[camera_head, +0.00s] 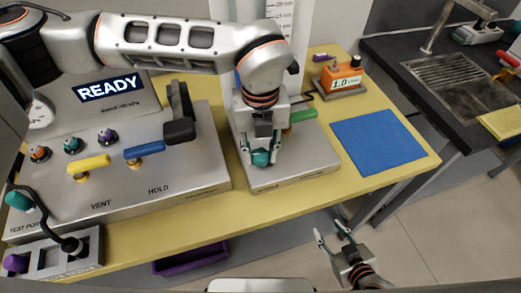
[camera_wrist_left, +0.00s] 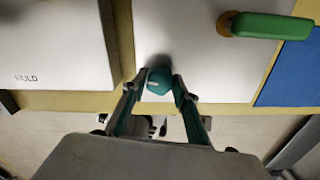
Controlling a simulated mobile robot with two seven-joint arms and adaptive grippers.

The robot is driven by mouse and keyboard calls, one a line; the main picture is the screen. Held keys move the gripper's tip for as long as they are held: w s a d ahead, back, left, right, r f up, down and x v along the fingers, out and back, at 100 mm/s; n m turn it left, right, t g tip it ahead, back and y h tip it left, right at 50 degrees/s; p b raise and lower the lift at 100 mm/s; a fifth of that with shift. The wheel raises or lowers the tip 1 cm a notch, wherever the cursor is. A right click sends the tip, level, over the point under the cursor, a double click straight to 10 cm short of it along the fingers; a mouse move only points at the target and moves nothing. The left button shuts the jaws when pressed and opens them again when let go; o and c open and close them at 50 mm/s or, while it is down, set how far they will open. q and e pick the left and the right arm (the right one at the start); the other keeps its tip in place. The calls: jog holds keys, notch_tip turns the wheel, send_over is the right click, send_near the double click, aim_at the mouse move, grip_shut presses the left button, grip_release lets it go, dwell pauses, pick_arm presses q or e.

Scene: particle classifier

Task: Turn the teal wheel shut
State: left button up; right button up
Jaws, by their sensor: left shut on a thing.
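The teal wheel (camera_head: 261,158) is a small knob on the front part of a grey metal base plate (camera_head: 290,177). My left gripper (camera_head: 260,155) reaches down from above, its two fingers closed on either side of the wheel. In the left wrist view the wheel (camera_wrist_left: 160,80) sits between the fingertips (camera_wrist_left: 157,82), with a pale mark on its face. The gripper hides part of the wheel in the head view. My right gripper (camera_head: 334,233) is empty, its fingers spread, low in front of the table.
A green lever (camera_head: 302,115) stands behind the wheel, also in the left wrist view (camera_wrist_left: 270,26). The grey panel (camera_head: 205,180) with yellow and blue levers is to the left.

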aim_at(261, 154)
pick_arm(q)
jog(key=m, duration=1.1)
jog(key=shift+m, duration=1.9)
jog(key=shift+r, duration=0.1)
jog(key=o, duration=1.1)
notch_tip(261, 154, up, 12)
